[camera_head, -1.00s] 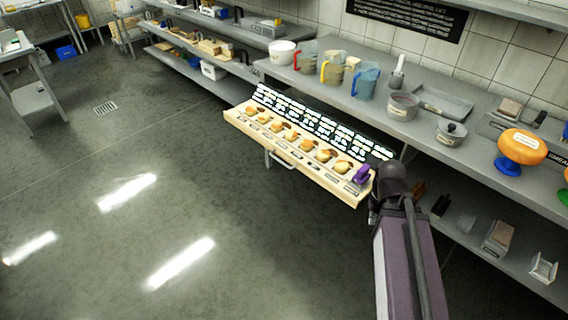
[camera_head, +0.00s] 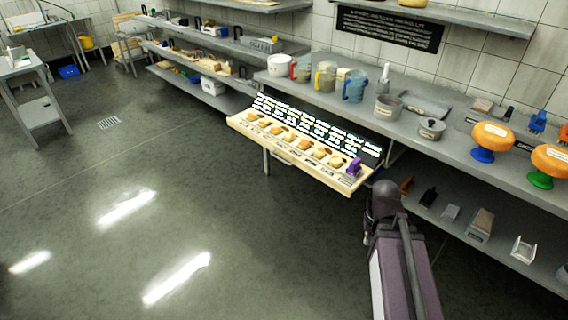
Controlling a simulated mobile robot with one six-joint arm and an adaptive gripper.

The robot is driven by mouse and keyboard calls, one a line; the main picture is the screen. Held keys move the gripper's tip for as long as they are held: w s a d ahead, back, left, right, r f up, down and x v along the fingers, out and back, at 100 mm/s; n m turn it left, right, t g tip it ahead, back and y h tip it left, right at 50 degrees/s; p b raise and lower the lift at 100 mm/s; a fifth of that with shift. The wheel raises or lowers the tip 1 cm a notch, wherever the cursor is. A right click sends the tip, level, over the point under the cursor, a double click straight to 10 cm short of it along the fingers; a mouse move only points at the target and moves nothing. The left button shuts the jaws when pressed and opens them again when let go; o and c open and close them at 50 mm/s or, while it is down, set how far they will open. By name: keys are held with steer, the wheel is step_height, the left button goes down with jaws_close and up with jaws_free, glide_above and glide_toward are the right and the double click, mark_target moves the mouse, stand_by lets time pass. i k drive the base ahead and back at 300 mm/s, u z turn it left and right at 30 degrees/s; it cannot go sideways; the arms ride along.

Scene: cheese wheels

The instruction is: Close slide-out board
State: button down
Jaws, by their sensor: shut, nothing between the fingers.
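The slide-out board (camera_head: 318,174) is a long, pale wooden board sticking out below the edge of the grey counter. It carries a row of small yellow-orange pieces (camera_head: 289,138), a dark strip with white text along the back (camera_head: 315,122), and a small purple item (camera_head: 354,167) at its right end. A metal handle shows under its front edge. My arm rises from the bottom right, and its dark wrist stands just right of the board's right end. My gripper's fingers are hidden behind the wrist, so I cannot see whether they touch the board.
The counter (camera_head: 340,104) above holds a white bowl (camera_head: 281,65), coloured-handled jugs, pots (camera_head: 388,107) and orange cheese wheels (camera_head: 493,136) on stands. A lower shelf (camera_head: 500,235) at right holds small blocks. The floor (camera_head: 200,220) in front of the board is clear.

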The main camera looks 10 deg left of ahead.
mark_target(336, 140)
steer(key=u, duration=0.3)
steer(key=i, duration=1.05)
steer(key=z, duration=0.2)
